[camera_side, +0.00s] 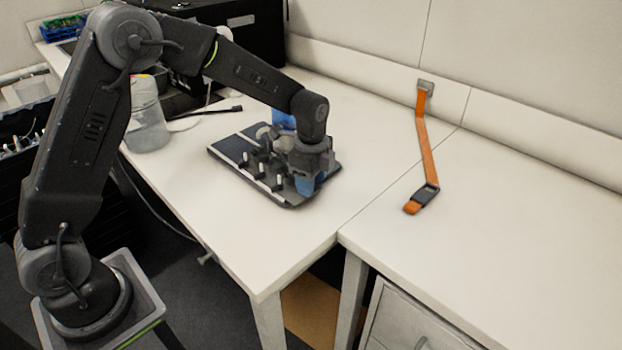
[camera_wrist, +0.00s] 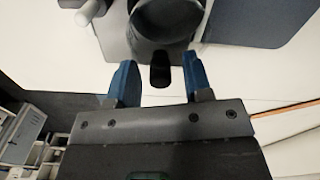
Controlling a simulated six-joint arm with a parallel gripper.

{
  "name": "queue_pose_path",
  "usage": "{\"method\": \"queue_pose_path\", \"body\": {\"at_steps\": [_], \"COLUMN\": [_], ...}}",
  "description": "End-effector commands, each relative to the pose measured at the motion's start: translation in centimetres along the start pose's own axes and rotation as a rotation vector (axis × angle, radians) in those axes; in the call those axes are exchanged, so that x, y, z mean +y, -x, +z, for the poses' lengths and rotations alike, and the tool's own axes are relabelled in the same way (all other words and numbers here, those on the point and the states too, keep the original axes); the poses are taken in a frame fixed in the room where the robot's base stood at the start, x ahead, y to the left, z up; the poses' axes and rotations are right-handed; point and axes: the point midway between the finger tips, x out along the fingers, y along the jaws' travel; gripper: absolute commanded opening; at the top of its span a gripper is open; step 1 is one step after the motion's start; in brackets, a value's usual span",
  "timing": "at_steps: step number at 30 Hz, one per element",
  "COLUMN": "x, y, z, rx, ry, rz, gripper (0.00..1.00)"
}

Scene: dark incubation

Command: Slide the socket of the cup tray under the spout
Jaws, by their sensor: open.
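A flat dark board (camera_side: 292,200) with several upright white pegs lies on the white table, partly hidden by my gripper (camera_side: 306,186). My gripper points down over its right part, with blue fingertips. In the wrist view my gripper (camera_wrist: 160,86) is open. Its two blue fingers stand apart, either side of a short dark tab (camera_wrist: 160,77). The tab sticks out from a round dark socket (camera_wrist: 166,22), which I take for the cup tray's. I cannot tell whether the fingers touch the tab; gaps show beside it. I cannot make out the spout for certain.
A blue patch (camera_side: 283,119) shows behind my wrist; what it is I cannot tell. A translucent jar (camera_side: 148,122) stands left of the board. An orange strap (camera_side: 426,150) lies at right. The table between the board and the strap is clear.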

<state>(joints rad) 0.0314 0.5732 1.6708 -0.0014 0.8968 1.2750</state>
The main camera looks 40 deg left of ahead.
Motion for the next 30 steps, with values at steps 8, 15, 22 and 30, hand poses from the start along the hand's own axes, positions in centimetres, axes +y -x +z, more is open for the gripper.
{"method": "queue_pose_path", "body": {"at_steps": [8, 15, 22, 30], "x": [-0.1, -0.1, -0.1, 0.0], "y": [0.8, 5.4, 10.4, 13.5], "z": [0.1, 0.0, 0.0, 0.0], "rx": [0.0, 0.001, 0.001, 0.0], "ry": [0.001, 0.001, 0.0, 0.0], "rz": [-0.002, -0.005, -0.004, -0.001], "gripper": [0.46, 0.46, 0.46, 0.46]}}
